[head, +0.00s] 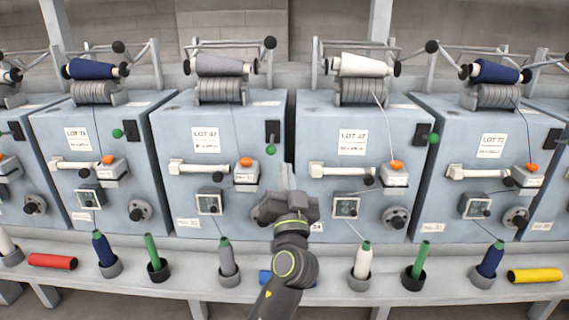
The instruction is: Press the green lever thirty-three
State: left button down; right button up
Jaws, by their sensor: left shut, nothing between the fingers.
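Several blue-grey machines stand in a row, each with a small green lever knob on a black slot plate at its upper right. One green knob (271,150) is on the machine left of centre, another (117,133) further left, and another (433,138) to the right. The small number plates are too blurred to read surely; the left-of-centre machine has one (188,222). My left gripper (287,174) is shut and empty, pointing up at the gap between the two middle machines. Its tips appear below and slightly right of the left-of-centre green knob, seemingly apart from it.
A ledge (190,283) runs along the front with bobbins in cups, a red tube (52,261) and a yellow tube (534,276). A blue tube (265,276) is partly behind my arm. Orange knobs (397,164), white rollers and dark dials stick out from the machine fronts.

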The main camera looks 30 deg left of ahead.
pick_arm(q)
jog(key=v, duration=0.3)
jog(key=shift+w+f+b, duration=0.1)
jog(key=shift+f+b, duration=0.25)
jog(key=shift+b, duration=0.05)
pick_arm(e)
jog(key=shift+w+a+r+t, duration=0.15)
jog(key=shift+w+r+t, duration=0.2)
jog(key=shift+r, duration=0.2)
